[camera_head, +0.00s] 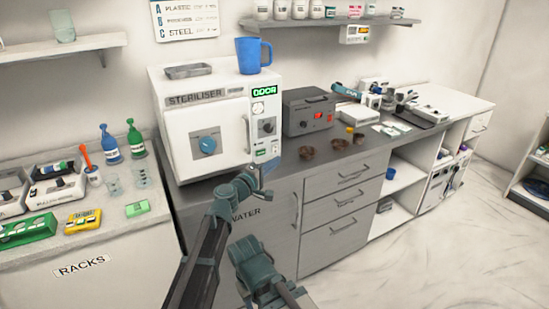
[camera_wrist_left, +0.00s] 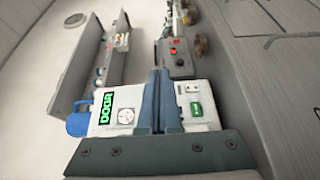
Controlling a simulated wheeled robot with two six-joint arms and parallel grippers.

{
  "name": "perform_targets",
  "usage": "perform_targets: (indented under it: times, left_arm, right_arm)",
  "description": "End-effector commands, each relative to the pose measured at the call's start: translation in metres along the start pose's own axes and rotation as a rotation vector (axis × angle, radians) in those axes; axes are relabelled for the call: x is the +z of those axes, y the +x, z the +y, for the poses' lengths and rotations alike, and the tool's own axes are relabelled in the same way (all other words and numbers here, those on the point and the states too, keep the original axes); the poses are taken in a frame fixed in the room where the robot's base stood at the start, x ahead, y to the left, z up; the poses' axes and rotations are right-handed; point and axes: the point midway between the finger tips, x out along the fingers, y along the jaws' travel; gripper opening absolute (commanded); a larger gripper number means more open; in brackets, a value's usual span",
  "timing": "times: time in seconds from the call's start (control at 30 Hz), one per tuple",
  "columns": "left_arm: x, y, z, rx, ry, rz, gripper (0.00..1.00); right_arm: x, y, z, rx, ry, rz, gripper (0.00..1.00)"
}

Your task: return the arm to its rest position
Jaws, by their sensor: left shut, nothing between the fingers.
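My left arm (camera_head: 205,250) is dark with teal joints and reaches up from the bottom of the head view. Its gripper (camera_head: 264,188) is in front of the lower right of the white steriliser (camera_head: 233,128), over the counter's front edge. I cannot tell whether it touches anything. In the left wrist view the gripper's two fingers (camera_wrist_left: 160,75) are together and empty, and the steriliser's front panel (camera_wrist_left: 203,104) lies sideways behind them. Another teal part of mine (camera_head: 260,275) shows at the bottom centre. My right gripper cannot be made out.
A blue mug (camera_head: 249,56) and a grey tray (camera_head: 188,70) are on the steriliser. A grey box (camera_head: 308,112) and brown bowls (camera_head: 338,144) stand to its right. Bottles (camera_head: 109,143) and racks (camera_head: 27,230) fill the left counter. The floor (camera_head: 400,270) at lower right is clear.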

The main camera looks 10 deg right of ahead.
Motion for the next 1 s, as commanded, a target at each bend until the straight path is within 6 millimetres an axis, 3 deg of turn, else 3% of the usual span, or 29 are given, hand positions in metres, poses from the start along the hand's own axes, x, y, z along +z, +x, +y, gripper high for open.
perform_targets:
  times: [0.23, 0.37, 0.57, 0.7, 0.8, 1.0]
  left_arm:
    - [0.004, -0.011, -0.004, -0.02, 0.032, -0.015, 0.0]
    - [0.012, -0.044, -0.029, -0.124, 0.173, -0.087, 0.0]
    - [0.018, -0.143, -0.109, -0.475, 0.458, -0.27, 0.0]
    - [0.009, -0.227, -0.162, -0.767, 0.579, -0.376, 0.0]
    - [0.001, -0.279, -0.186, -0.94, 0.62, -0.426, 0.0]
    - [-0.01, -0.356, -0.209, -1.191, 0.642, -0.485, 0.0]
  right_arm:
    - [0.0, 0.0, 0.0, 0.0, 0.0, 0.0, 0.5]
    - [0.0, 0.0, 0.0, 0.0, 0.0, 0.0, 0.5]
    - [0.0, 0.0, 0.0, 0.0, 0.0, 0.0, 0.5]
    - [0.0, 0.0, 0.0, 0.0, 0.0, 0.0, 0.5]
    - [0.0, 0.0, 0.0, 0.0, 0.0, 0.0, 0.5]
    - [0.0, 0.0, 0.0, 0.0, 0.0, 0.0, 0.5]
